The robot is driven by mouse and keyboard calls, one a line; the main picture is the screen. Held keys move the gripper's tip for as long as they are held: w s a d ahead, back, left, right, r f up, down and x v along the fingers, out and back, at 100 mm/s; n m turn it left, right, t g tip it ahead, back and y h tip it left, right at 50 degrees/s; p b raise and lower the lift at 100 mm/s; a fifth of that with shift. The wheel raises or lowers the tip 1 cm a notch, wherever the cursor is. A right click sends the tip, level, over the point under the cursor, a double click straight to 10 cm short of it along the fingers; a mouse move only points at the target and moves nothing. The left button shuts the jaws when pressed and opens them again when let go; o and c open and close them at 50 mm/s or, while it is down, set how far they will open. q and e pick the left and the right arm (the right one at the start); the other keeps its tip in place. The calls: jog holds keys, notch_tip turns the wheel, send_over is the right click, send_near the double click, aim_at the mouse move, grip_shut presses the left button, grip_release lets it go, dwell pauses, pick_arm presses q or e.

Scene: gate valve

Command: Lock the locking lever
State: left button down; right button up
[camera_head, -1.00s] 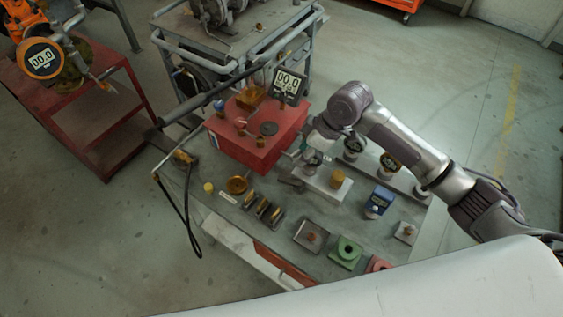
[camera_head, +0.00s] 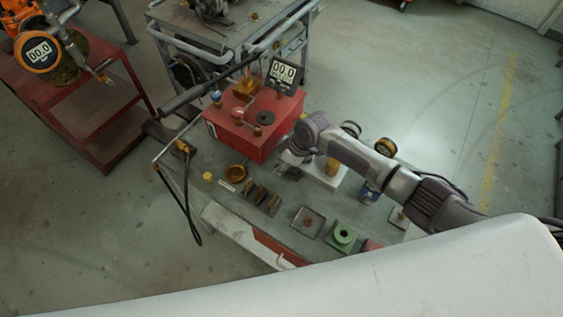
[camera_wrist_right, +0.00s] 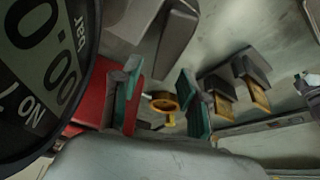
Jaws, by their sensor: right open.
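In the head view my right arm reaches in from the right, and its wrist (camera_head: 312,130) is over the white block (camera_head: 324,176), beside the red box (camera_head: 240,135). The fingers are hidden there. My left gripper is not in view.
A digital gauge (camera_wrist_right: 40,60) fills the left of the wrist view, very close.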

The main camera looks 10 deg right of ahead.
grip_shut()
jog(key=shift+w+d+r+m+p, duration=0.1)
jog(key=shift+w+r+m+p, duration=0.1)
jog(key=shift+m+p, duration=0.55)
jog(key=shift+w+d+f+m+t+p, duration=0.15)
jog(key=shift+m+t+p, duration=0.15)
jog(key=shift+m+t, duration=0.15)
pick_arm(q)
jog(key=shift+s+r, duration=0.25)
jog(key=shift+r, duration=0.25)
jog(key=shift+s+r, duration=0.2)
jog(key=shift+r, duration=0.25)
pick_arm(e)
grip_release()
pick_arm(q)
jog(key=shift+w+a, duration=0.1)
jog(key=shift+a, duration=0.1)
